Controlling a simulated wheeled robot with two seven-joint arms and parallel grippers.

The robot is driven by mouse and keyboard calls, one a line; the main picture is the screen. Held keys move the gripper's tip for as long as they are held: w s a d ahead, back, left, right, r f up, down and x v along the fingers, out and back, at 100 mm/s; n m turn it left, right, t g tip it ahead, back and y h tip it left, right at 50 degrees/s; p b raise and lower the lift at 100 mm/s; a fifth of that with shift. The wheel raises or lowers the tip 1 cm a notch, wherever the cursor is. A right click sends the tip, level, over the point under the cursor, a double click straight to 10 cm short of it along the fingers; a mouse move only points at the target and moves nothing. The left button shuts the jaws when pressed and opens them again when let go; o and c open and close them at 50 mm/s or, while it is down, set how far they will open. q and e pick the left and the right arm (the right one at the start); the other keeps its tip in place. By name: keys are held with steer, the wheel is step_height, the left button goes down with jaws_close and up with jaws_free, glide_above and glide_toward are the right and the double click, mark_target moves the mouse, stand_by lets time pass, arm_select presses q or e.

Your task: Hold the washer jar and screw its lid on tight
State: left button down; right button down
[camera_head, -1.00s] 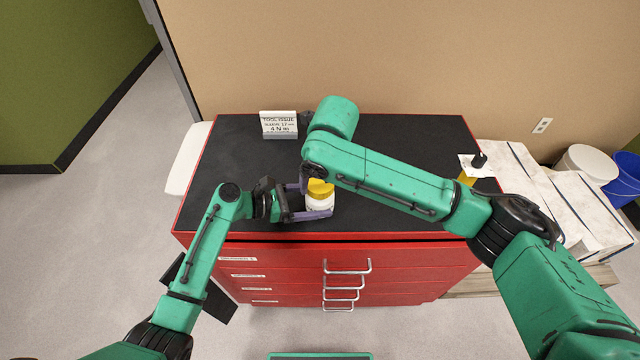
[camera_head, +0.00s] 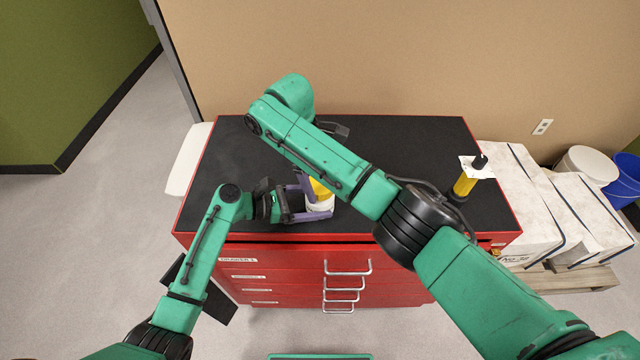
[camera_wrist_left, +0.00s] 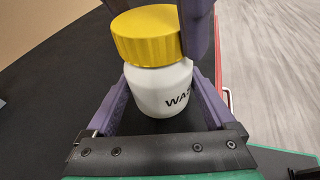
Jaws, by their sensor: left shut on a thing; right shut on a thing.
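The washer jar (camera_wrist_left: 160,90) is a white jar with black lettering, standing upright on the dark cabinet top; it also shows in the head view (camera_head: 320,208). Its yellow ribbed lid (camera_wrist_left: 148,36) sits on the jar's mouth, and I cannot tell how tight it is. My left gripper (camera_wrist_left: 158,98) is shut around the jar's white body, one purple finger on each side. My right gripper (camera_wrist_left: 160,22) reaches down from above with its purple fingers at either side of the lid, shut on it. In the head view my right arm hides most of that gripper and part of the lid.
The red drawer cabinet (camera_head: 290,268) has a black top (camera_head: 410,150), mostly bare around the jar. A yellow bottle (camera_head: 464,186) with a dark top and white card stands near the right edge. White slabs (camera_head: 525,200) and buckets (camera_head: 585,165) are beyond on the right.

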mark_target(322, 185)
steer(key=m+y, duration=0.1)
steer(key=m, duration=0.3)
steer(key=shift+w+g, duration=0.1)
steer(key=shift+g, duration=0.3)
jaws_free()
steer(key=shift+d, duration=0.1)
steer(key=shift+s+d+v, duration=0.15)
steer(key=shift+v, duration=0.7)
steer(key=shift+s+d+v, duration=0.1)
steer(key=shift+s+v, duration=0.05)
steer(key=shift+v, duration=0.65)
steer(key=shift+r, duration=0.1)
